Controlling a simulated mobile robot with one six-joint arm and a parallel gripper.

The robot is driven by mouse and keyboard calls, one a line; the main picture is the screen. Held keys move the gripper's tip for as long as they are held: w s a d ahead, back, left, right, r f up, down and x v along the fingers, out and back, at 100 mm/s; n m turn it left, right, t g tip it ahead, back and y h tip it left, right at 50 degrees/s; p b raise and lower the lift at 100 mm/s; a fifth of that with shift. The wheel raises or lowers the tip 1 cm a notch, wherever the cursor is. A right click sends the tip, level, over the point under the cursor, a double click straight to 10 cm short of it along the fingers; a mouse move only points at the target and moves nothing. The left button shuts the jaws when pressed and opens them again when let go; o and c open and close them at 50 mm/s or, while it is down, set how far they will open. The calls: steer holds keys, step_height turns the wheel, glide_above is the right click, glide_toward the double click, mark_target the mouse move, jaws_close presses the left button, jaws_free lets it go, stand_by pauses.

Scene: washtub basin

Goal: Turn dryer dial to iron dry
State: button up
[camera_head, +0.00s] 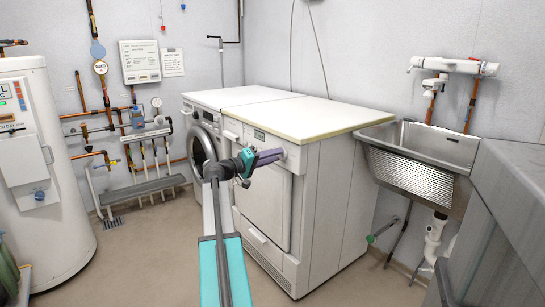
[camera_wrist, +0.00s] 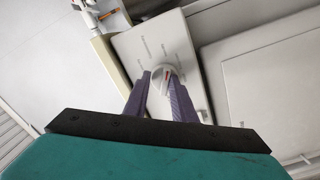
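The dryer (camera_head: 262,197) is the nearer white machine, with a pale worktop.
A second white machine (camera_head: 203,140) with a round door stands further left. A metal sink (camera_head: 418,160) is right of the dryer, with a grey cabinet (camera_head: 510,200) at the right edge. A white tank (camera_head: 40,170) and pipes stand left. The floor between is clear.

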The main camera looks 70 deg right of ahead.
steer(key=shift+d+f, duration=0.25)
steer(key=shift+f, duration=0.25)
steer(key=shift+c, duration=0.2)
steer(key=o, duration=0.4)
steer(key=shift+w+a, duration=0.1)
steer(key=p+v, duration=0.3)
steer(key=v, duration=1.1)
steer(key=shift+r, duration=0.5)
steer(key=shift+a, duration=0.1)
